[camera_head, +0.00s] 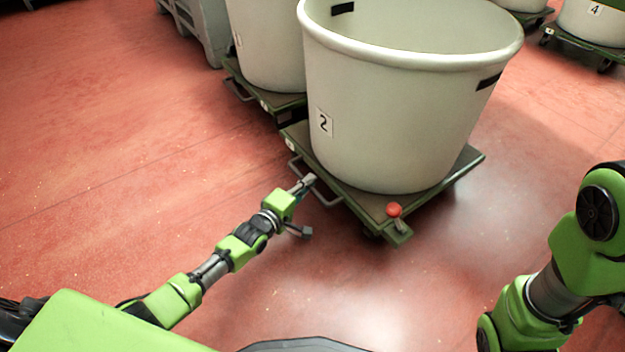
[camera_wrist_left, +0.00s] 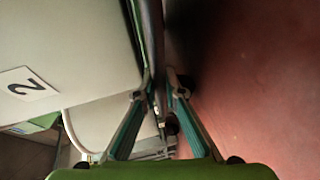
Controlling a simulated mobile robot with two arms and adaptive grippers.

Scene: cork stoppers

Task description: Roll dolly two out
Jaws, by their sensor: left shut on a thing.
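Dolly two (camera_head: 458,170) is a dark green wheeled platform bearing a large cream tub (camera_head: 390,130) marked 2. The number label also shows in the left wrist view (camera_wrist_left: 27,84). A red knob (camera_head: 394,210) sits on the dolly's near corner. My right arm shows at the right; its gripper is out of view.
Another tub (camera_head: 265,45) on a green dolly (camera_head: 282,106) stands close behind, to the left. A grey crate-like object (camera_head: 203,25) is at the back left. A tub marked 4 (camera_head: 590,22) is at the far right. The red floor (camera_head: 120,140) is clear to the left and in front.

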